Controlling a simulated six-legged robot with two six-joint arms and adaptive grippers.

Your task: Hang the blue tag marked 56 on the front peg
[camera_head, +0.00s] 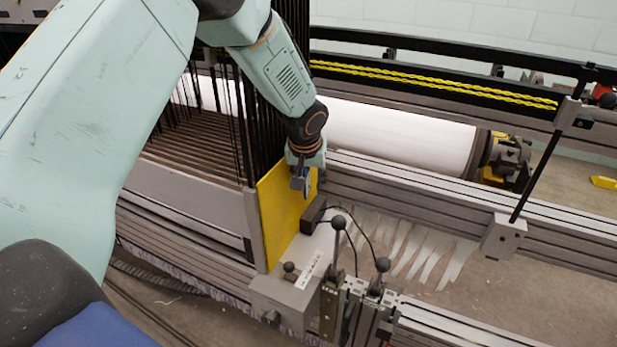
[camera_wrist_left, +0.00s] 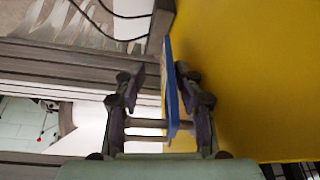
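The blue tag (camera_wrist_left: 172,85) shows nearly edge-on in the left wrist view, as a thin upright strip beside the yellow panel (camera_wrist_left: 250,70). Its number cannot be read. My left gripper (camera_wrist_left: 160,75) is open around it: the right finger is close to or touching the tag, and a gap shows between the left finger and the tag. In the head view my left gripper (camera_head: 302,182) is in front of the upper part of the yellow panel (camera_head: 283,218), and a small bit of blue (camera_head: 307,184) shows at its fingers. I cannot make out the front peg. My right gripper is not in view.
A grey box with black knobs and levers (camera_head: 292,292) stands below the panel, with a dark block (camera_head: 313,214) and black cables near the gripper. Dark vertical wires (camera_head: 215,110) stand at left. A white roller (camera_head: 400,132) and metal rails lie behind.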

